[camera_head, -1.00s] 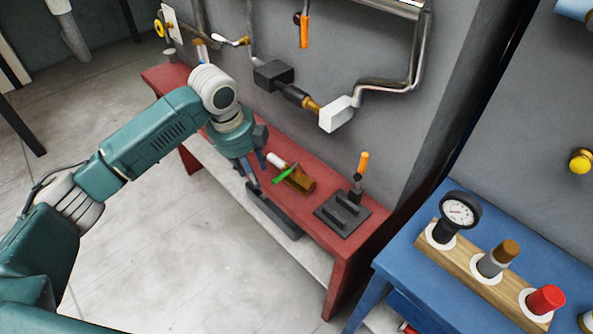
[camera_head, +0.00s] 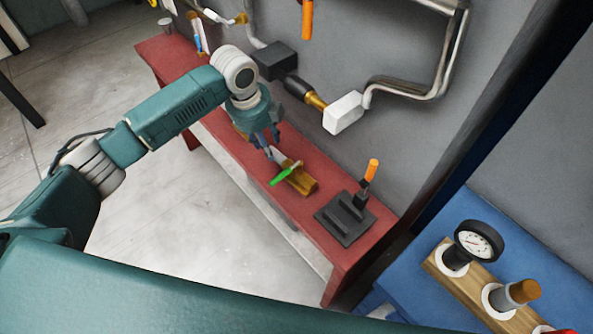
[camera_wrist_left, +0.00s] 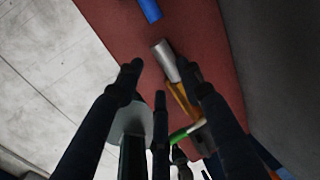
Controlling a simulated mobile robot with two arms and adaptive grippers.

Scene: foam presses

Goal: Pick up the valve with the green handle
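The valve with the green handle lies on a red bench; its green handle (camera_head: 286,174) rests across a brown block-like piece (camera_head: 303,182), and its pale end points toward my gripper. In the left wrist view I see its silver end (camera_wrist_left: 166,60), yellow-brown body (camera_wrist_left: 181,101) and green handle (camera_wrist_left: 186,133), partly hidden by a finger. My left gripper (camera_head: 268,143) is over the bench, just behind and left of the valve. Its dark fingers (camera_wrist_left: 160,72) are spread with nothing between them in grip. Whether a finger touches the valve I cannot tell. My right gripper is not in view.
The red bench (camera_head: 240,160) runs along a grey wall with pipes and a white block (camera_head: 343,112). A dark plate with an orange-handled lever (camera_head: 371,170) stands right of the valve. A blue table (camera_head: 420,265) with a gauge (camera_head: 479,240) is at the right.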

